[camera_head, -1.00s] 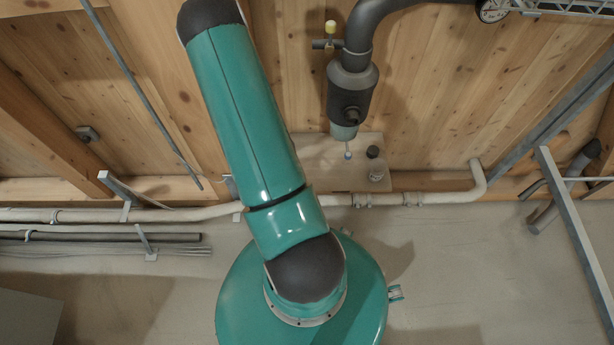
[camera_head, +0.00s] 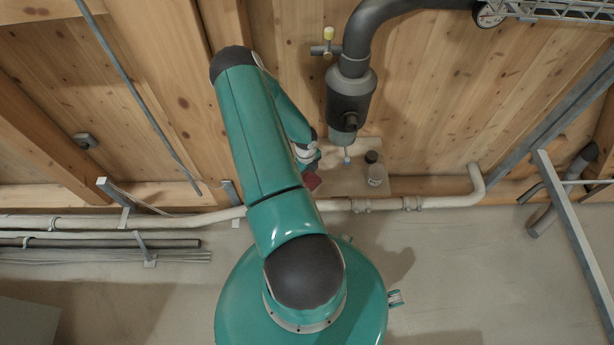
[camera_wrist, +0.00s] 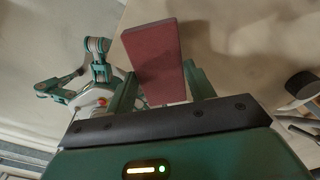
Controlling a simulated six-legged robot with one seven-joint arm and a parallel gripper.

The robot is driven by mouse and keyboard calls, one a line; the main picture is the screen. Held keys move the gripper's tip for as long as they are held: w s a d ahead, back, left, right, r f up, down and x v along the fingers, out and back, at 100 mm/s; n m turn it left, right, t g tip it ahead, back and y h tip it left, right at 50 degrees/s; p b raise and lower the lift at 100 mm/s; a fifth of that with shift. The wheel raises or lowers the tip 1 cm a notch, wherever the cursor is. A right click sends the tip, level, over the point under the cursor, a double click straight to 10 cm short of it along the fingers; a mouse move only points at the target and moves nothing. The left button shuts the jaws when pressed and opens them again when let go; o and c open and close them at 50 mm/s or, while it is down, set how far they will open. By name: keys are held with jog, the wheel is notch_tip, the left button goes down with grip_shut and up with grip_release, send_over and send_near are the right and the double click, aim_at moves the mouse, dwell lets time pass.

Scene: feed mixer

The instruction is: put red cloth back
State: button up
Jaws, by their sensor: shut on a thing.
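The red cloth (camera_wrist: 154,62) shows as a flat, dull red folded block between the two green fingers of my gripper (camera_wrist: 161,88) in the wrist view. The fingers are shut on it, and much of it sticks out past them. In the head view a small part of the red cloth (camera_head: 311,181) shows at the end of my arm, just right of my green arm link and over the left end of a pale board (camera_head: 340,183). My arm hides part of the gripper there. I cannot tell whether the cloth touches the board.
A pale pipe (camera_head: 420,202) runs along the board's near edge.

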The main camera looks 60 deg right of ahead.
aim_at(307, 174)
jog(key=shift+d+f, duration=0.25)
jog(key=shift+f, duration=0.05)
notch_tip(307, 174, down, 3)
jog(key=shift+f, duration=0.15)
jog(key=o, duration=1)
jog(key=r, duration=1.2)
jog(key=shift+w+d+r, duration=0.1)
jog(key=shift+w+d, duration=0.05)
jog(key=shift+w, duration=0.05)
